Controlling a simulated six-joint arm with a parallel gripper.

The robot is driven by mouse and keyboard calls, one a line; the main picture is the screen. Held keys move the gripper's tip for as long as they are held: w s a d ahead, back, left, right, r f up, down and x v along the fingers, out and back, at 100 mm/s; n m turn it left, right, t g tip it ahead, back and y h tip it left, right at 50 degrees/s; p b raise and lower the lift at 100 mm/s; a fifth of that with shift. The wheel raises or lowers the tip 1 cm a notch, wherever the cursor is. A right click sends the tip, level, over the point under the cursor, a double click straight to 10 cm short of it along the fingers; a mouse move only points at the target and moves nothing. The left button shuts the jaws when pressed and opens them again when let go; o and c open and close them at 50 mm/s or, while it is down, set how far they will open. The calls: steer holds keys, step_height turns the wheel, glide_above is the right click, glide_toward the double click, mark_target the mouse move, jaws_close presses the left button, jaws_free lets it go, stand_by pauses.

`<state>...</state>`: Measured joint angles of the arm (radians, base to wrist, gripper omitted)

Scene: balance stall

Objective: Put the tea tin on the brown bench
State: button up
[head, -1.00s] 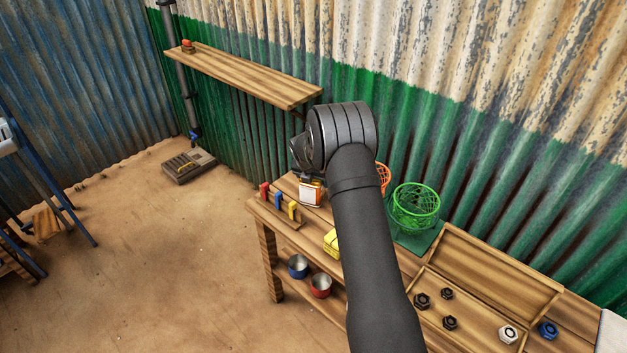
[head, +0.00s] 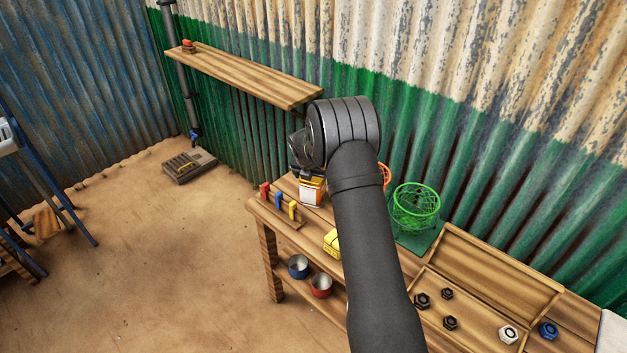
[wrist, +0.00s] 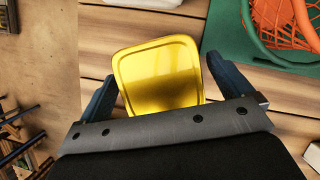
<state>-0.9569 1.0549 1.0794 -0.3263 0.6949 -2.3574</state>
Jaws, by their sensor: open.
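The tea tin (head: 311,192), white and orange at the side, stands on the wooden table (head: 262,213) near its far left end, partly hidden by my wrist. In the wrist view its gold lid (wrist: 165,75) lies between my fingers. My gripper (wrist: 161,70) is open, with one finger on either side of the tin; contact cannot be told. In the head view my arm hides most of the gripper. A low brown wooden piece (head: 18,268) at the left edge is cut off; I cannot tell whether it is the brown bench.
On the table are a rack with red, blue and yellow pieces (head: 279,207), a yellow block (head: 332,243), a green basket (head: 416,206), an orange basket (head: 385,177) and a tray (head: 478,300) with nuts. Bowls stand on the lower shelf. A wall shelf (head: 245,75) hangs behind; the floor is mostly clear.

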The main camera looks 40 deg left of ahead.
steer(key=v, duration=1)
steer(key=shift+r, duration=0.1)
steer(key=x, duration=1.2)
steer(key=shift+f, duration=0.3)
step_height(320, 180, up, 3)
steer(key=shift+f, duration=0.25)
steer(key=shift+r, duration=0.45)
